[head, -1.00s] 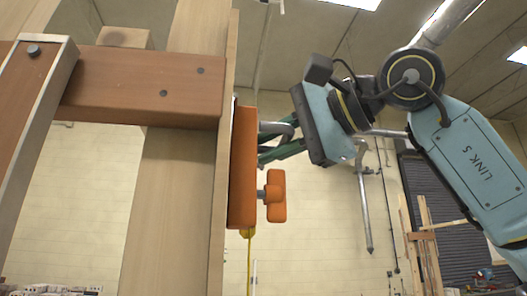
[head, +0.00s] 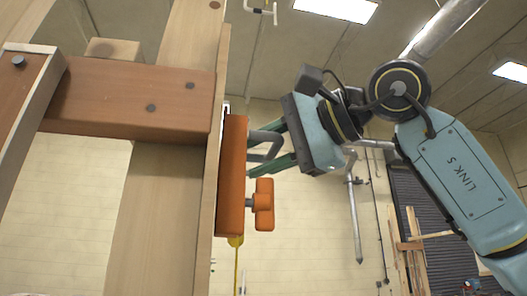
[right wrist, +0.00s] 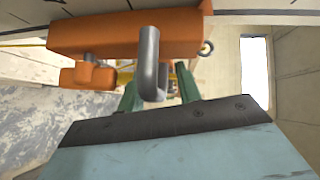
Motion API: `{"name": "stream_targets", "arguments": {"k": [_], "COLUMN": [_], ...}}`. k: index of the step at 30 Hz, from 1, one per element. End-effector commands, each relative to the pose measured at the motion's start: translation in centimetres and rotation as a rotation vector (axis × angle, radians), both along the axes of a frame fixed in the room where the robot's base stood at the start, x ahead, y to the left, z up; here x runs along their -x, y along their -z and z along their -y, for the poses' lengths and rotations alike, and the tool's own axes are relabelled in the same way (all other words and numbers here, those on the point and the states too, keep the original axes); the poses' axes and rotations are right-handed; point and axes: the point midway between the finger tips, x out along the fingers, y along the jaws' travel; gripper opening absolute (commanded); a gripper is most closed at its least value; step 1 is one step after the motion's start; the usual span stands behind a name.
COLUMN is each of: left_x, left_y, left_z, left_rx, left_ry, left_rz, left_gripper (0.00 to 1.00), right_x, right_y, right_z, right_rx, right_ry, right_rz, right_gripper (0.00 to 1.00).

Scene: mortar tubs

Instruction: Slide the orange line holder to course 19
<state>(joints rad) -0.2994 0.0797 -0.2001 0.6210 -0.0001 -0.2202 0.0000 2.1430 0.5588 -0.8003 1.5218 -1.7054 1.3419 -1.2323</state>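The orange line holder (head: 232,180) sits against the edge of an upright wooden board (head: 213,200), with its orange knob (head: 263,205) facing right. It also shows across the top of the right wrist view (right wrist: 110,37). Its bent grey handle (right wrist: 149,50) sticks out toward my right gripper (head: 273,147). The green fingers are apart, one on each side of the handle, with a gap visible beside it. I cannot tell whether either finger touches it. No course marks are readable. My left gripper is not in view.
A brown crosspiece (head: 130,98) joins the upright post (head: 160,215) left of the holder. A yellow line (head: 237,265) hangs below the holder. Open room lies to the right, around my right arm. Timber (head: 412,250) leans in the far background.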

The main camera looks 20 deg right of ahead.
Motion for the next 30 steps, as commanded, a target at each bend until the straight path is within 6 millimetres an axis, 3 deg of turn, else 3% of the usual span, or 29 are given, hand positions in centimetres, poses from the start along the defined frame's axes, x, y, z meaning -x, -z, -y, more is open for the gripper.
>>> {"name": "stream_targets", "arguments": {"k": [5, 18, 30], "left_x": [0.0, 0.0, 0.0], "left_y": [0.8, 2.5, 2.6], "left_z": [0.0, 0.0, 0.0], "left_rx": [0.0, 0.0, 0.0], "left_ry": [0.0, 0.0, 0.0], "left_rz": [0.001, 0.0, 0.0], "left_gripper": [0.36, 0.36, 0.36], "right_x": [1.7, 8.7, 10.2], "right_y": [-0.2, -1.7, -2.0], "right_z": [1.4, 7.2, 8.4], "right_rx": [-0.002, -0.003, -0.001], "right_ry": [0.0, 0.003, 0.001], "right_rz": [0.004, 0.002, 0.001], "right_gripper": [0.34, 0.34, 0.34]}}
